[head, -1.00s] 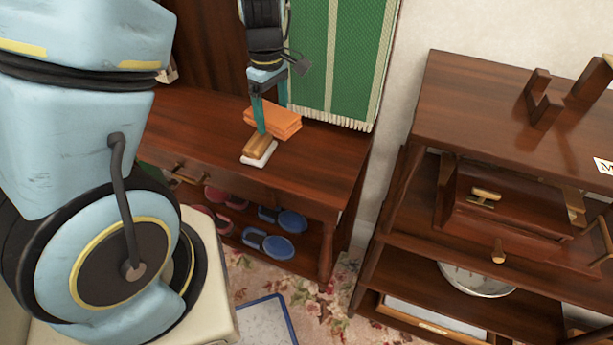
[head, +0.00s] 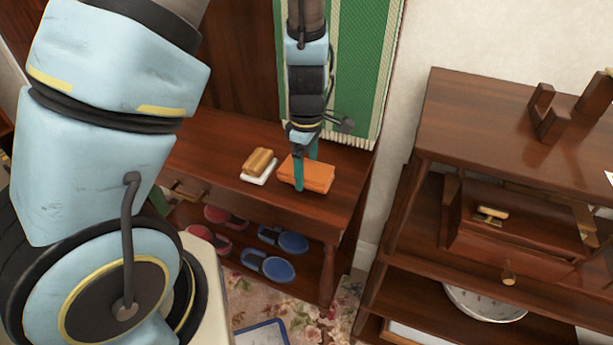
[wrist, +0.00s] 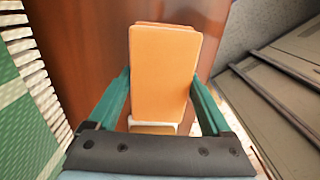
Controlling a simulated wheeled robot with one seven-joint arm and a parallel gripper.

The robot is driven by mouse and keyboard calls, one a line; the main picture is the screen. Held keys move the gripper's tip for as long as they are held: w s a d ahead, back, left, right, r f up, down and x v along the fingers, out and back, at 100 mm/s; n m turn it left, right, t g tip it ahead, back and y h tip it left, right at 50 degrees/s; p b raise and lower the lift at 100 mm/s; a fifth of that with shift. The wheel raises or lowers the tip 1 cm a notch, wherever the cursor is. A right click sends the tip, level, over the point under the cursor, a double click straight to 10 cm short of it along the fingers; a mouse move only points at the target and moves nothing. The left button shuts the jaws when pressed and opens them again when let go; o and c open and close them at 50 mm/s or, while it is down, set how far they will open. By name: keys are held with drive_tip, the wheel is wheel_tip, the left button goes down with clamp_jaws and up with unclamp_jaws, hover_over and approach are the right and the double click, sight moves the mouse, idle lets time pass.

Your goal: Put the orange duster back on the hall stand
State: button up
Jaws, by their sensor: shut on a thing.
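The orange duster (head: 316,175) is a flat, folded-looking orange block. My gripper (head: 305,170) points down and is shut on it, with one teal finger on each side. In the wrist view the duster (wrist: 163,70) fills the space between the fingers. The duster is at the right part of the dark wooden hall stand's top (head: 220,143), low over it or on it; I cannot tell whether it touches. A tan wooden-backed brush (head: 260,160) with a white underside lies on the top just left of the duster.
Red slippers (head: 224,216) and blue slippers (head: 270,267) sit on the stand's lower shelf. A green cloth (head: 362,70) hangs behind. A dark shelf unit (head: 470,120) with a wooden box (head: 515,220) stands to the right. The stand's top left of the brush is clear.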

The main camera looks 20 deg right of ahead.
drive_tip(key=shift+f, duration=1.15)
drive_tip(key=shift+f, duration=0.15)
drive_tip(key=o, duration=1.2)
drive_tip(key=shift+o, duration=0.2)
